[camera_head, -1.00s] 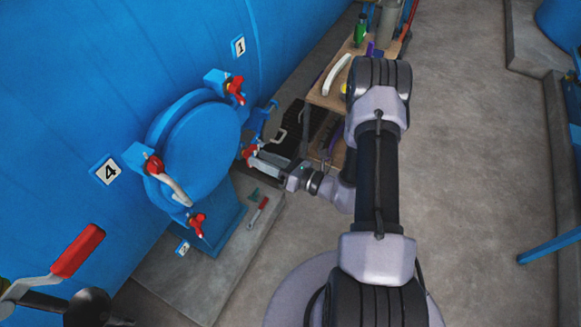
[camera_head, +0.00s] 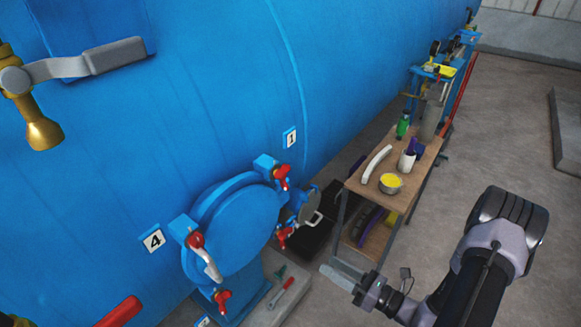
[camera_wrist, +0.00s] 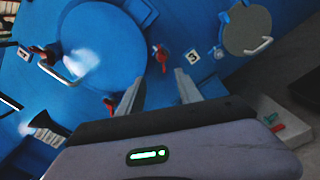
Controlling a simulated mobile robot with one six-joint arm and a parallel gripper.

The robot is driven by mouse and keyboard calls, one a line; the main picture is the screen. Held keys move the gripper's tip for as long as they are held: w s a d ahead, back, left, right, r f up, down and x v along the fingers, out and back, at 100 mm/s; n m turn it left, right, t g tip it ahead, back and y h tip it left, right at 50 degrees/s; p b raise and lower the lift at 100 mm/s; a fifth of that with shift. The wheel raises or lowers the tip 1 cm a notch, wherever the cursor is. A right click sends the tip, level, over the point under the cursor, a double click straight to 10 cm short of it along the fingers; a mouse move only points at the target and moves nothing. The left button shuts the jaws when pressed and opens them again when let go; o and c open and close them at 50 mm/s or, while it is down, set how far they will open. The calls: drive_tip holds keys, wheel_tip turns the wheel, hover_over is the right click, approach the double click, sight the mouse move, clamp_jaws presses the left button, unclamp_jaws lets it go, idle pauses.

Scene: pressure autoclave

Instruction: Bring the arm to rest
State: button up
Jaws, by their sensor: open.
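My arm reaches in from the lower right of the head view, bent at the elbow. My gripper (camera_head: 334,274) is at its left end, right of the round blue autoclave hatch (camera_head: 232,228) and apart from it. In the wrist view my gripper (camera_wrist: 158,88) has its two fingers spread with nothing between them. Beyond them are the blue hatch (camera_wrist: 103,45), a red-handled clamp (camera_wrist: 160,58) and the number 3 label (camera_wrist: 193,55). The hatch looks closed, with red-handled clamps around its rim.
A wooden cart (camera_head: 425,165) stands close behind my gripper, carrying a white curved handle (camera_head: 376,164), a yellow-filled cup (camera_head: 390,182) and a green bottle (camera_head: 403,125). A red-handled tool (camera_head: 288,286) lies on the plinth below the hatch. Grey floor (camera_head: 520,130) is open at right.

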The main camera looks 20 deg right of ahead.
drive_tip(key=s+a+r+n+g+y+b, duration=0.15)
drive_tip(key=s+a+r+n+g, duration=0.25)
drive_tip(key=a+r+n+g, duration=1.05)
drive_tip(key=s+r+n+t+h+b, duration=0.1)
drive_tip(key=s+r+n+t+h, duration=0.2)
drive_tip(key=n, duration=0.5)
drive_tip(key=s+d+r+n+t+h+b, duration=0.1)
drive_tip(key=s+r+n+t+h+b, duration=0.1)
drive_tip(key=n+h, duration=0.5)
wheel_tip(320, 180, up, 3)
drive_tip(key=s+t, duration=0.1)
drive_tip(key=s, duration=0.2)
drive_tip(key=shift+n, duration=0.35)
